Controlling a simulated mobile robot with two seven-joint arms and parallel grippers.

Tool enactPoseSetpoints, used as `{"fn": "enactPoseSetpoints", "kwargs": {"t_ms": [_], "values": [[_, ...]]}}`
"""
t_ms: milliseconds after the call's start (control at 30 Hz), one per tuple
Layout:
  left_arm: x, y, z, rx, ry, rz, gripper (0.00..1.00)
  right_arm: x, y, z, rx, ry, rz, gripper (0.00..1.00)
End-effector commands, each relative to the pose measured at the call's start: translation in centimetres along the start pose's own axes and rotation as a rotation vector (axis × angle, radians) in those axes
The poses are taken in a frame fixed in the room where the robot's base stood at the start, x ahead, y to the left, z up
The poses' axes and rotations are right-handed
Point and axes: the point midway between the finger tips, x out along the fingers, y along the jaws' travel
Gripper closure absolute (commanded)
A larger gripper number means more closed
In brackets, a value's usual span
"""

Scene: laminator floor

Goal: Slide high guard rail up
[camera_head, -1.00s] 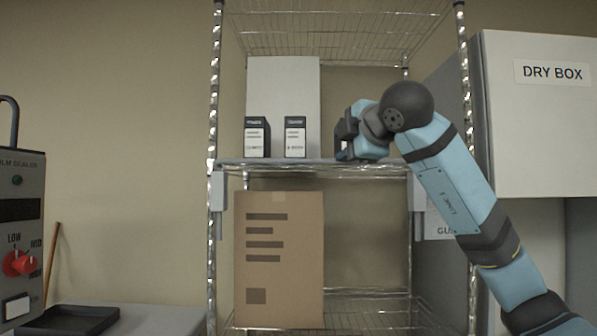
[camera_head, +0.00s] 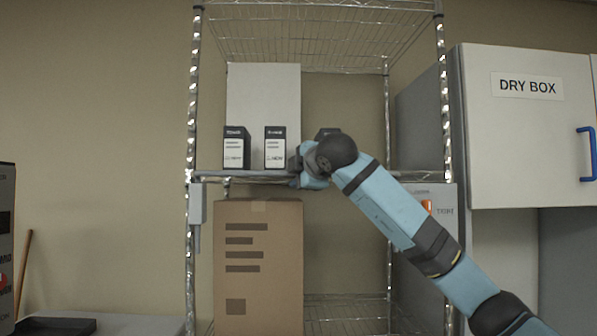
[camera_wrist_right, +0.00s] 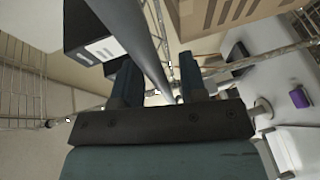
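The high guard rail is a thin grey bar (camera_head: 215,178) along the front edge of the upper shelf, level and low, just below the two black boxes. In the wrist view the rail (camera_wrist_right: 143,35) runs from the top edge down between my two fingers. My right gripper (camera_head: 305,168) is at the rail near its middle, partly hidden by my own wrist. Its fingers (camera_wrist_right: 157,82) are apart, one on each side of the rail; I cannot tell whether they touch it. The rail's right part is hidden behind my arm. My left gripper is not in view.
Two black boxes with white labels (camera_head: 275,147) stand just behind the rail, close to my gripper. A cardboard box (camera_head: 258,270) stands below. A dry box (camera_head: 525,130) is at the right. An orange part (camera_head: 427,207) shows on the right bracket plate.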

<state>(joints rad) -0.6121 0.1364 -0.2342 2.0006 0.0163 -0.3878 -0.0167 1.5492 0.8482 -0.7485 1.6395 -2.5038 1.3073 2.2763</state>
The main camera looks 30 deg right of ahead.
Motion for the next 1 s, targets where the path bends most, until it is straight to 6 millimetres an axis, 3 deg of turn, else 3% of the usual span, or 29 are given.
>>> {"fn": "enactPoseSetpoints", "kwargs": {"t_ms": [267, 433, 633, 733, 1000], "values": [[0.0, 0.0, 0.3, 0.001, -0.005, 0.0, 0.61, 0.1, 0.0, 0.0, 0.0, 0.0, 0.0, 0.61], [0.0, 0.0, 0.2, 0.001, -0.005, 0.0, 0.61, 0.1, 0.0, 0.0, 0.0, 0.001, 0.0, 1.0], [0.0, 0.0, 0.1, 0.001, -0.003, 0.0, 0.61, 0.1, 0.1, -0.1, 0.0, 0.001, 0.0, 1.0], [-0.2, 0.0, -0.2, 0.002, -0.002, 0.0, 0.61, -0.2, 1.4, -0.3, 0.002, 0.003, 0.003, 1.0], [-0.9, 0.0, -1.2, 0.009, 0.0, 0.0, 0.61, -1.3, 7.4, -0.7, 0.003, 0.003, 0.005, 1.0]]}}
